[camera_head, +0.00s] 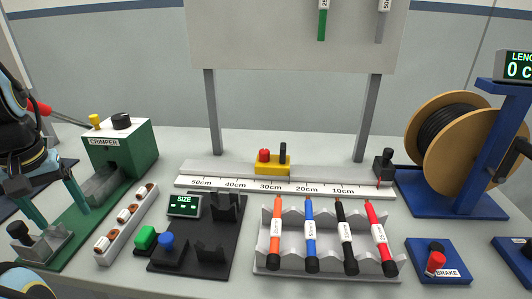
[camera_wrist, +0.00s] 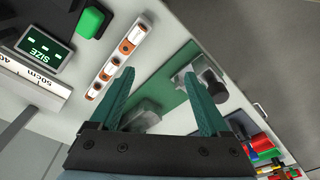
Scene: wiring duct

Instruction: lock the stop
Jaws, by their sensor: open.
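The yellow stop (camera_head: 272,165) sits on the measuring rail (camera_head: 215,184), close to the 30cm mark. It carries a red knob (camera_head: 264,155) on its left and an upright black lever (camera_head: 283,151) on its right. I cannot tell from this whether it is locked. My gripper (camera_head: 62,210) is at the far left of the head view, well away from the stop, above the green crimper base. In the wrist view my gripper (camera_wrist: 160,73) has its teal fingers spread apart with nothing between them. The wrist view shows the rail's 50cm end (camera_wrist: 35,85), not the stop.
The green crimper (camera_head: 128,150) stands at left, beside a strip of ferrule reels (camera_head: 127,217). A black size station (camera_head: 215,240) and a grey rack (camera_head: 325,262) with several coloured tools lie in front of the rail. A wire spool (camera_head: 450,140) stands at right.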

